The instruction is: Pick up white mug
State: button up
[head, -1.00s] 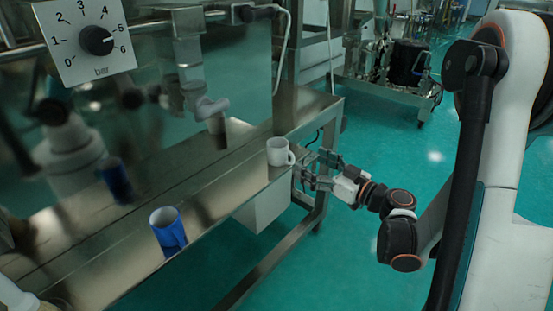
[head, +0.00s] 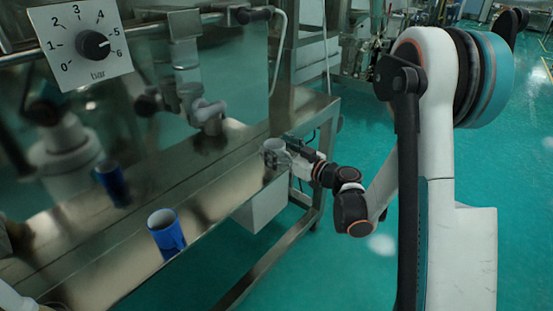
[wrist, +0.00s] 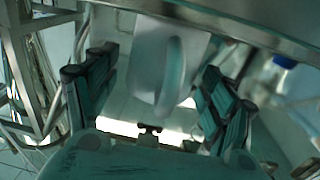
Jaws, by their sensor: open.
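The white mug (head: 274,150) stands upright on the steel shelf (head: 205,190), near its front edge towards the right end. My gripper (head: 286,155) is at the mug from the right, and its fingers partly cover the mug in the head view. In the wrist view the mug (wrist: 168,62) lies between the two spread fingers of my gripper (wrist: 155,95), with its handle facing the camera. The gripper is open. Gaps show on both sides of the mug, and I see no finger clearly touching it.
A blue mug (head: 166,232) stands on the same shelf, closer and to the left. A dial panel (head: 85,45) and pipes are above the shelf at the back. The green floor at right is free.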

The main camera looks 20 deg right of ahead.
jog(key=shift+w+a, duration=0.15)
jog(key=shift+w, duration=0.05)
jog(key=c, duration=1.1)
jog(key=shift+r, duration=0.1)
